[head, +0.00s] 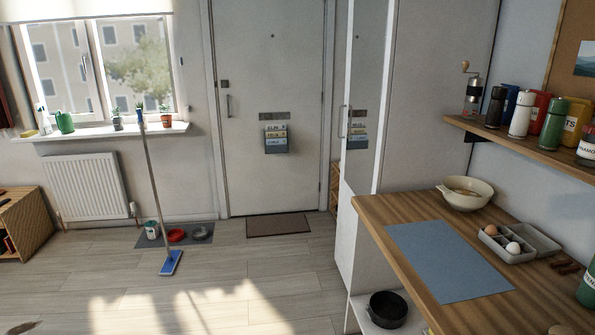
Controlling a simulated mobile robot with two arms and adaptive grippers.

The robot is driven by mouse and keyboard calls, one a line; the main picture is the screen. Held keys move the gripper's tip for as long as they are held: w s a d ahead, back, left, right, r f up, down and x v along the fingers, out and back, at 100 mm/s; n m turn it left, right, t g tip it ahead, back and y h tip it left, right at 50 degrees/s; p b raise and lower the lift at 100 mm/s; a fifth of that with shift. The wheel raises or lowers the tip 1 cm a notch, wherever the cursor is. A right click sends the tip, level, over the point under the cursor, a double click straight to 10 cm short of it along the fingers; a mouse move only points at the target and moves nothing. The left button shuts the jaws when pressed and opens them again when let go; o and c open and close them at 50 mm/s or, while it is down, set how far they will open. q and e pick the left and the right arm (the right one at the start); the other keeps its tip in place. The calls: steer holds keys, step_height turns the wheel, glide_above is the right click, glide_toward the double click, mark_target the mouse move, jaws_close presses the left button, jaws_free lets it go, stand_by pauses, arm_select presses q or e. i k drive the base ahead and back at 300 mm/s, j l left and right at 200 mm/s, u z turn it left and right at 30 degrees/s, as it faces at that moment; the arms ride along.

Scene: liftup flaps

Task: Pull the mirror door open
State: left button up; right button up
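The mirror door (368,85) is the tall, narrow, reflective front of a white cabinet (432,105), right of centre. I see it at a steep angle. It reflects the front door's letter slot and mail rack. A slim upright handle (341,127) is at the mirror door's left edge. The door looks shut or nearly so, but a small gap cannot be ruled out. Neither of my grippers is in view.
A wooden counter (365,210) with a bowl (467,193) and an egg tray (517,241) stands at the right, close to the cabinet. A mop (154,185) leans by the window. The floor (275,275) left of the cabinet is clear.

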mark_target(372, 29)
steer(key=i, duration=2.1)
